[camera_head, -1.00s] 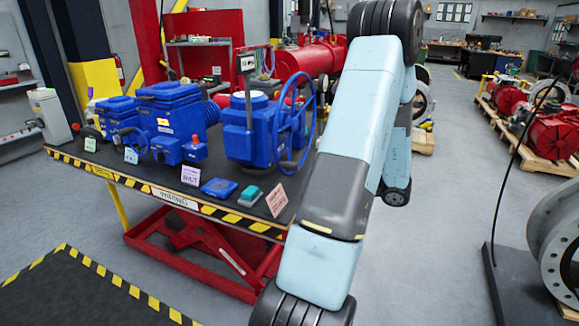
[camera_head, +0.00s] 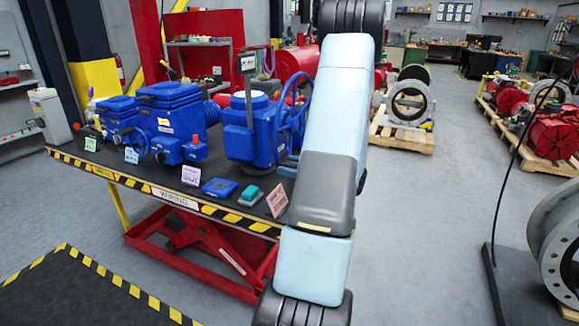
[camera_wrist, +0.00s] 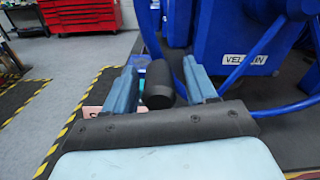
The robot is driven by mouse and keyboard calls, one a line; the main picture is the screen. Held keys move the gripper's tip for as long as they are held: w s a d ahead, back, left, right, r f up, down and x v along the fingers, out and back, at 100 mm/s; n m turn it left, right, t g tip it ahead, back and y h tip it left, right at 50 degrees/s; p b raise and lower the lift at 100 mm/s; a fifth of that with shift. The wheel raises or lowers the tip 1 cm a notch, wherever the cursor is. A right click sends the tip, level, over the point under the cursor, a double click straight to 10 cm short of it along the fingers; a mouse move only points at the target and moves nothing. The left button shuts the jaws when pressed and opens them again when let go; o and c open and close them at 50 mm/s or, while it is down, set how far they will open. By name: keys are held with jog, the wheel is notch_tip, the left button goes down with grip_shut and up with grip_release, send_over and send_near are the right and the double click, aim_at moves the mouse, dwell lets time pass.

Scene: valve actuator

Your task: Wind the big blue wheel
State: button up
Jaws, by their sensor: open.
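The big blue wheel (camera_head: 285,92) is on the right side of a blue valve actuator (camera_head: 247,135) on the bench. My arm covers much of its right side in the head view. In the wrist view, a curved blue rim (camera_wrist: 252,58) runs beside the actuator at the right. My gripper (camera_wrist: 161,76) is open, its two pale blue fingers spread. A black cylindrical handle (camera_wrist: 158,88) shows between the fingers, with visible space on its left. Whether it touches the right finger, I cannot tell. My gripper is hidden in the head view.
The bench (camera_head: 150,188) has a striped edge and small labelled cards (camera_head: 277,200). Another blue actuator (camera_head: 172,118) stands to the left. A teal-topped box (camera_head: 250,195) lies near the front edge. Open floor (camera_head: 420,230) is to the right of my arm.

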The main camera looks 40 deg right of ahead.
jog(key=shift+w+a, duration=0.1)
jog(key=shift+w, duration=0.1)
jog(key=shift+c, duration=0.3)
grip_shut()
dwell(0.3)
